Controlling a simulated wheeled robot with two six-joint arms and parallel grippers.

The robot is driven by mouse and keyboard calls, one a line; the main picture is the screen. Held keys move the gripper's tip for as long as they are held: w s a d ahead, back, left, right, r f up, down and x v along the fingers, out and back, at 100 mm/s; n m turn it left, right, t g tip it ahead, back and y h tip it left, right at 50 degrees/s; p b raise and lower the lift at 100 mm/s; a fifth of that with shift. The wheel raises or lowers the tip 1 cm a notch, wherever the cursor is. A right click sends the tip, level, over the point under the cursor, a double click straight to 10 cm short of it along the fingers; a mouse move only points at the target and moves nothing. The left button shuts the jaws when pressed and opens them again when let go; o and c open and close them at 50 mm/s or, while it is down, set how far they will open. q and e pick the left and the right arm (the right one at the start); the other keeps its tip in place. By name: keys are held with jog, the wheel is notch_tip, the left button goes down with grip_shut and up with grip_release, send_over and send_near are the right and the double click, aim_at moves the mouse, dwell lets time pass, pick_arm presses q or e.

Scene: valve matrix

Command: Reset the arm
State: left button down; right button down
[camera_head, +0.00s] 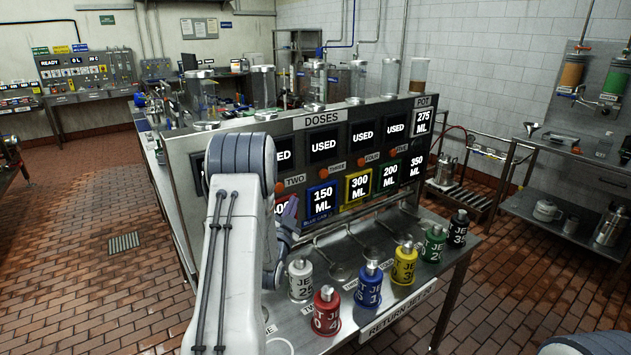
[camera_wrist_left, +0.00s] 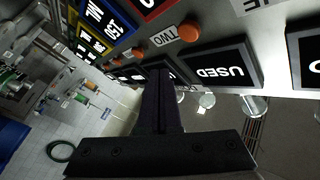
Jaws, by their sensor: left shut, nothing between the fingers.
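My left arm reaches up from the bottom of the head view, in front of the dose panel (camera_head: 270,140). My left gripper (camera_head: 290,213) shows partly past the arm, near the panel's left part, above the bench. In the left wrist view its dark fingers (camera_wrist_left: 160,78) are together, with nothing between them. They point along the panel, close to an orange button (camera_wrist_left: 188,31) labelled TWO and a display reading USED (camera_wrist_left: 222,70). I cannot tell whether they touch the panel. My right gripper is not in view.
Several coloured jet canisters stand on the steel bench, including red (camera_head: 326,310), blue (camera_head: 369,284), yellow (camera_head: 404,263) and black (camera_head: 458,228) ones. Glass cylinders (camera_head: 263,88) stand behind the panel. A steel side table (camera_head: 560,215) is at right. The tiled floor (camera_head: 90,290) is clear at left.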

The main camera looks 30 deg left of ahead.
pick_arm(q)
jog(key=w+d+m+g+h, duration=0.15)
jog(key=w+d+h, duration=0.25)
jog(key=d, duration=0.9)
jog(key=s+d+f+g+h, duration=0.1)
jog(key=s+d+g+h, duration=0.15)
jog(key=d, duration=0.55)
jog(key=s+d+f+g+h, duration=0.1)
jog(key=s+d+g, duration=0.15)
jog(key=d, duration=0.55)
jog(key=s+d+g+h, duration=0.2)
jog(key=s+d+g, duration=0.2)
jog(key=s+d, duration=0.4)
jog(key=s+d+m+g, duration=0.1)
jog(key=s+g, duration=0.3)
jog(key=s, duration=0.8)
jog(key=s+d+m+g+y, duration=0.1)
jog(key=s+d+g, duration=0.2)
jog(key=s, duration=1)
jog(key=shift+s+d+r+m+g, duration=0.15)
jog(key=shift+d+r+m+g, duration=0.05)
jog(key=shift+d+m+g, duration=0.15)
